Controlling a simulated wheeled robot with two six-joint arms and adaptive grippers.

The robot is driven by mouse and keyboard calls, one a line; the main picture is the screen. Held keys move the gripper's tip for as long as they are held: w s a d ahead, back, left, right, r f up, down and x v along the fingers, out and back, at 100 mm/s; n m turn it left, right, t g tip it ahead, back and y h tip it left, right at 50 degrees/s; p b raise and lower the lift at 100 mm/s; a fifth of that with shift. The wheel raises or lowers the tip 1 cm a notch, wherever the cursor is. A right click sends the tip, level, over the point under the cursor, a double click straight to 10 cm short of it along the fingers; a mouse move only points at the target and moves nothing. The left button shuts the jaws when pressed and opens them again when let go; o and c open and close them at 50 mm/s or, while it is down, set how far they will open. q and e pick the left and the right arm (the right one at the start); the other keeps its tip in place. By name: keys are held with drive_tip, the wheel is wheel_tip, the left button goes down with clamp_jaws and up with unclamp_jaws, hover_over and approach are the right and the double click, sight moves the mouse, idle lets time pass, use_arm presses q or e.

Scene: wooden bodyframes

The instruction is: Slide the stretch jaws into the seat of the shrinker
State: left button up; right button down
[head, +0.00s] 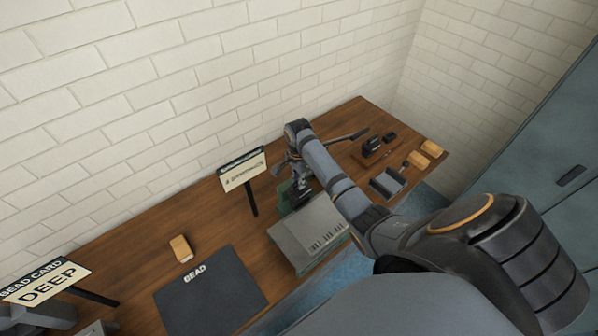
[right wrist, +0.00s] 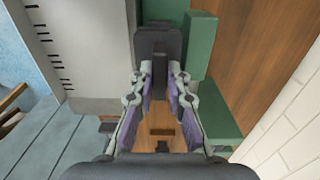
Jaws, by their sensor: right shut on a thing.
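The shrinker (head: 284,188) is a green machine near the middle of the bench, partly hidden by my right arm. Its green body also shows in the right wrist view (right wrist: 201,45), to the right of and below the held block. My right gripper (right wrist: 160,78) is shut on a dark block, which I take to be the stretch jaws (right wrist: 158,42). The block sits between the green parts and close to them; I cannot tell whether it touches the seat. In the head view the right gripper (head: 299,194) is small and dark against the shrinker. My left gripper is not in view.
A grey plate with tick marks (head: 320,232) lies in front of the shrinker. Dark parts (head: 372,147), a grey tray-like piece (head: 386,184) and wooden blocks (head: 432,149) are at the right. A dark BEAD mat (head: 210,300) and a wooden block (head: 181,249) are at the left.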

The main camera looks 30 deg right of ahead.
drive_tip(key=shift+w+f+b, duration=0.1)
drive_tip(key=shift+f+b, duration=0.3)
drive_tip(key=shift+f, duration=1.05)
drive_tip(key=c, duration=1.3)
unclamp_jaws()
drive_tip(key=shift+o, duration=0.2)
drive_tip(key=shift+s+f, duration=0.15)
drive_tip(key=shift+s, duration=0.05)
wheel_tip(320, 180, up, 12)
drive_tip(key=shift+w+r, duration=0.15)
